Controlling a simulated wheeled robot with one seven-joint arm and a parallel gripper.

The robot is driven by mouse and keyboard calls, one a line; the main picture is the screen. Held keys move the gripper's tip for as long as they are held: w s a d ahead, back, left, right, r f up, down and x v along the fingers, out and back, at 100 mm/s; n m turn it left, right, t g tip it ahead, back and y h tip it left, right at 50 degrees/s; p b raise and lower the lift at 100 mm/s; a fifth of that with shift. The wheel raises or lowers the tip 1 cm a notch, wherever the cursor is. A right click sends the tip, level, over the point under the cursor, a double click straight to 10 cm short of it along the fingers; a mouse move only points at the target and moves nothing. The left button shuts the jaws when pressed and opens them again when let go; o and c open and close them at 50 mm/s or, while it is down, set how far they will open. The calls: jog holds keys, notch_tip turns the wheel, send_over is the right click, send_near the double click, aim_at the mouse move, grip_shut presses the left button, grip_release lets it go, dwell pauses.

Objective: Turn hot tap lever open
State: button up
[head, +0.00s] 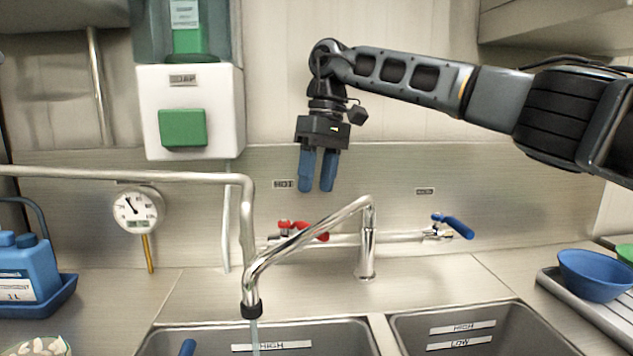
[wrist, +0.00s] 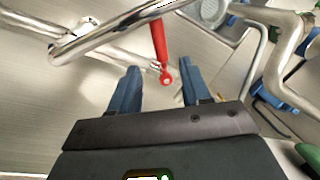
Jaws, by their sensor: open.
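The hot tap lever (head: 311,231) is red and sits on the wall pipe behind the faucet spout, at left of the faucet. In the wrist view the red lever (wrist: 159,45) runs up from a round red end, and this end appears between my fingertips. My gripper (head: 317,188) points down above the lever in the head view, with blue fingers apart and nothing between them. In the wrist view my gripper (wrist: 157,72) is also open. The blue cold lever (head: 458,226) is at the right end of the pipe. The chrome spout (head: 310,236) partly hides the red lever.
A gauge (head: 138,210) and a soap dispenser (head: 190,112) are at left.

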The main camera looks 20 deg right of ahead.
aim_at(301, 227)
jog(key=shift+m, duration=0.3)
jog(key=shift+c, duration=1.4)
jog(key=shift+a+r+m, duration=0.1)
jog(key=shift+a+m, duration=0.05)
jog(key=shift+m, duration=0.35)
jog(key=shift+c, duration=0.7)
jog(key=m, duration=0.3)
jog(key=a+m, duration=0.1)
jog(key=m, duration=0.1)
jog(key=shift+s+r+m+h, duration=0.2)
jog(key=shift+r+m+h, duration=0.1)
jog(key=shift+h, duration=0.1)
grip_shut()
jog(key=m, duration=0.3)
jog(key=shift+s+a+m, duration=0.15)
jog(key=shift+a+m, duration=0.1)
jog(key=shift+m, duration=0.15)
jog(key=s+a+r+n+t+h, duration=0.1)
jog(key=a+n+h, duration=0.15)
jog(key=n, duration=1.25)
jog(key=s+a+r+n+t+h, duration=0.1)
jog(key=s+a+n+h, duration=0.15)
jog(key=n, duration=1.15)
jog(key=p+x, duration=0.2)
jog(key=x, duration=0.8)
jog(key=shift+w+a+y, duration=0.25)
jog(key=shift+a+y, duration=0.05)
jog(key=shift+a, duration=0.1)
